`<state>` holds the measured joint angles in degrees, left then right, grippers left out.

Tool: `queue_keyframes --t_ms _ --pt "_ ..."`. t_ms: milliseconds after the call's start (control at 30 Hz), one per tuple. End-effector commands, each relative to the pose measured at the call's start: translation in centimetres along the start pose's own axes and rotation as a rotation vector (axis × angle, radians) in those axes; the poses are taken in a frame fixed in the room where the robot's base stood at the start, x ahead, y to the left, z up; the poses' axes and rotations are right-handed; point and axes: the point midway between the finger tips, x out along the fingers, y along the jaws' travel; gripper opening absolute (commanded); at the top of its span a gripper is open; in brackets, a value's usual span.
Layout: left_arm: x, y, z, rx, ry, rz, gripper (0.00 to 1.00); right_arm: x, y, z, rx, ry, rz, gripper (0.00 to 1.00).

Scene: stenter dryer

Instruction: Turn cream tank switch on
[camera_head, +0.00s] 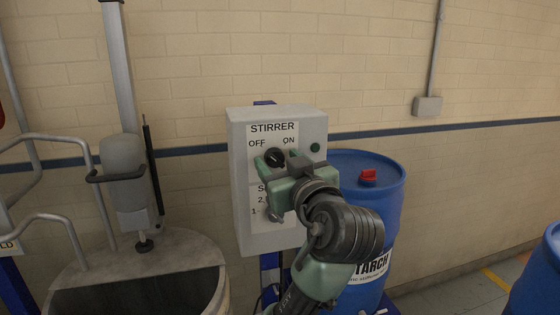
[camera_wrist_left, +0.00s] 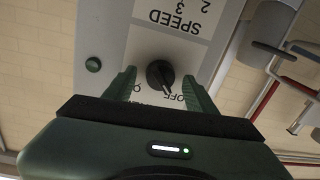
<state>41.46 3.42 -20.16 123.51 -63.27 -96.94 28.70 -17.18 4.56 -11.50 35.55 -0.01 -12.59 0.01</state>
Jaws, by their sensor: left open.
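A grey control box (camera_head: 236,170) labelled STIRRER, with OFF and ON marks, hangs in the middle of the head view. Its round black switch knob (camera_head: 275,157) sits below the labels; in the left wrist view the knob (camera_wrist_left: 158,74) appears upside down, its white mark toward OFF. My left gripper (camera_head: 290,182) is in front of the panel, covering part of the SPEED label. It is open, and in the left wrist view its fingers (camera_wrist_left: 159,80) stand on either side of the knob. Contact cannot be told. My right gripper is not in view.
A green button or lamp (camera_head: 315,147) is right of the knob. A blue drum (camera_head: 385,190) with a red cap (camera_head: 368,177) stands right of the box. A stirrer tank (camera_head: 195,245) with metal rails is at the left. A brick wall (camera_head: 350,70) is behind.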

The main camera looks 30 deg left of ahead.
Motion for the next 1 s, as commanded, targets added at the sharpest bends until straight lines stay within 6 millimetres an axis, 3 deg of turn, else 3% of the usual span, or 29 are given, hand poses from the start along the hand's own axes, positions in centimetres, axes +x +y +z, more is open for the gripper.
queue_keyframes --t_ms 67,200,267,667,1000 --pt "0.0 0.0 0.0 0.0 0.0 0.0 0.51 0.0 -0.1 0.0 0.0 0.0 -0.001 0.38" --pt "0.0 0.0 0.0 0.001 0.0 0.0 0.12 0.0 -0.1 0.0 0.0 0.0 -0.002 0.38" --pt "0.0 0.0 0.0 0.001 0.0 0.0 0.0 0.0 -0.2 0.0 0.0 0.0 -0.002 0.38" --pt "0.0 0.0 0.1 0.073 0.003 0.0 0.0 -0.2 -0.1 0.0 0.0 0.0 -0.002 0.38" --pt "0.0 0.1 0.0 0.336 0.023 0.003 0.0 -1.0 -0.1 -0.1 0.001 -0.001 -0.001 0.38"
